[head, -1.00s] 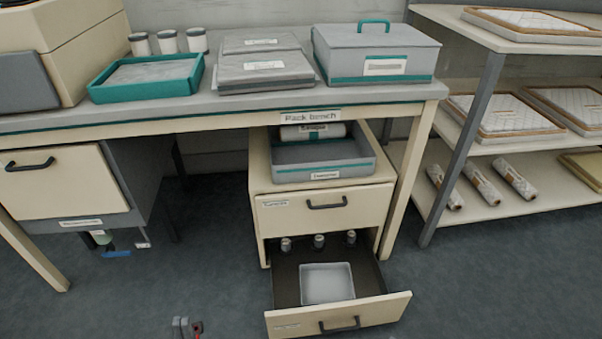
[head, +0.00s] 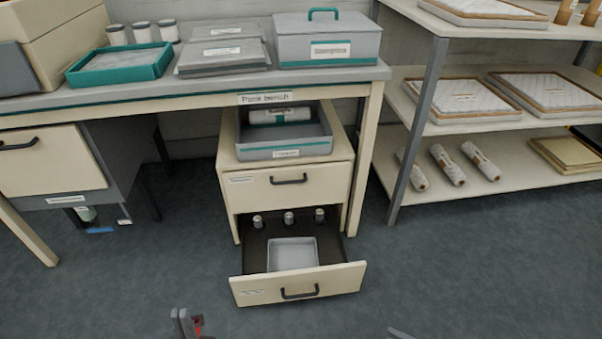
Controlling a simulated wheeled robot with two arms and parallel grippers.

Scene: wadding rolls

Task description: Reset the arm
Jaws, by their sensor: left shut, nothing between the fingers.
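My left gripper (head: 188,324) shows at the bottom edge, left of centre, as grey fingers with a red part beside them. It is shut and empty, over the floor in front of the open drawer. A small grey tip, likely of my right gripper (head: 399,334), shows at the bottom edge right of centre. Too little of it shows to tell its state. The rest of both arms is out of the picture.
The lower drawer (head: 298,286) stands open, with a white tray (head: 293,254) and several small jars inside. Above it a grey tray (head: 284,150) holds a wrapped roll (head: 281,115). Shelves (head: 480,188) with rolls stand right. The floor (head: 450,265) is clear.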

